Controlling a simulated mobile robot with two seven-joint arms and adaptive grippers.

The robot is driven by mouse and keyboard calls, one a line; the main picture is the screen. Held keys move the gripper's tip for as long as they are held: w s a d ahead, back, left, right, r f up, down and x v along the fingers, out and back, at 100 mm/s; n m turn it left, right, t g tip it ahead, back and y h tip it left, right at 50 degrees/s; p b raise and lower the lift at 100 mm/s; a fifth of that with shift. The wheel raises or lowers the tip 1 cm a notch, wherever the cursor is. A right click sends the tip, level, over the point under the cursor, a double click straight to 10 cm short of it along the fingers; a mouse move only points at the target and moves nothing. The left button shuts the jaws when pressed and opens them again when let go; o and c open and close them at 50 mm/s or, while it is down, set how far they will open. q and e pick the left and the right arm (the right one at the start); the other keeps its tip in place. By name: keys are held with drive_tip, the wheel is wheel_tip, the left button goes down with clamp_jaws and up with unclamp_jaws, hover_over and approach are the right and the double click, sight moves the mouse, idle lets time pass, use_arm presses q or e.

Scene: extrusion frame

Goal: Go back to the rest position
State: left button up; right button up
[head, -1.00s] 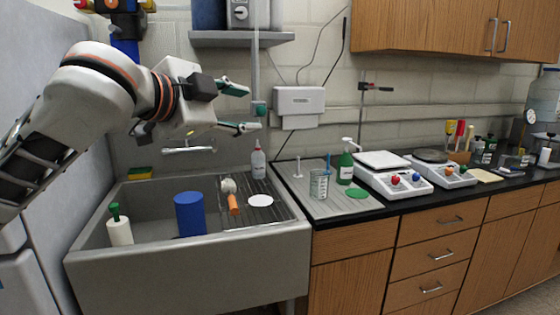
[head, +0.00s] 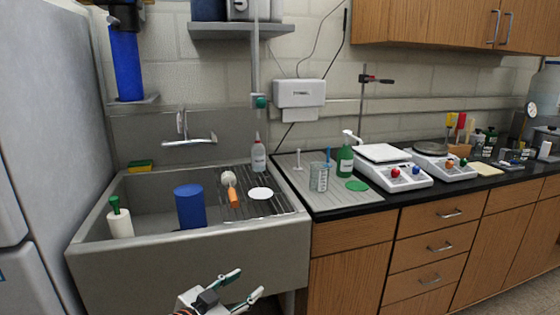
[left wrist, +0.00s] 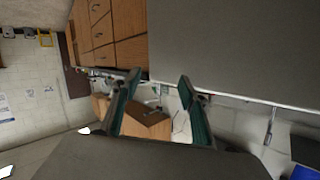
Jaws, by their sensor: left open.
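My left gripper (head: 245,288) is low at the bottom of the head view, in front of the sink's front wall. Its two fingers are apart and nothing is between them. In the left wrist view the open fingers (left wrist: 155,105) show with empty space between them, and wooden drawers beyond. My right gripper is in neither view.
The grey sink (head: 190,270) holds a blue cylinder (head: 190,207) and a white bottle with a green top (head: 119,220). A drying rack beside them carries an orange-handled brush (head: 232,193) and a white disc (head: 260,193). Wooden drawers (head: 440,252) stand right of the sink.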

use_arm(q)
drive_tip(key=s+a+f+n+g+y, duration=0.1)
drive_tip(key=s+a+f, duration=0.4)
drive_tip(key=s+f, duration=0.8)
drive_tip(key=s+a+f+n+g+y, duration=0.1)
drive_tip(key=s+a+f+n+y, duration=0.2)
drive_tip(key=s+f, duration=1.1)
drive_tip(key=a+y, duration=0.1)
drive_tip(key=a, duration=0.2)
drive_tip(key=shift+s+f+n, duration=0.15)
drive_tip(key=shift+f+n, duration=0.1)
drive_tip(key=shift+n, duration=0.05)
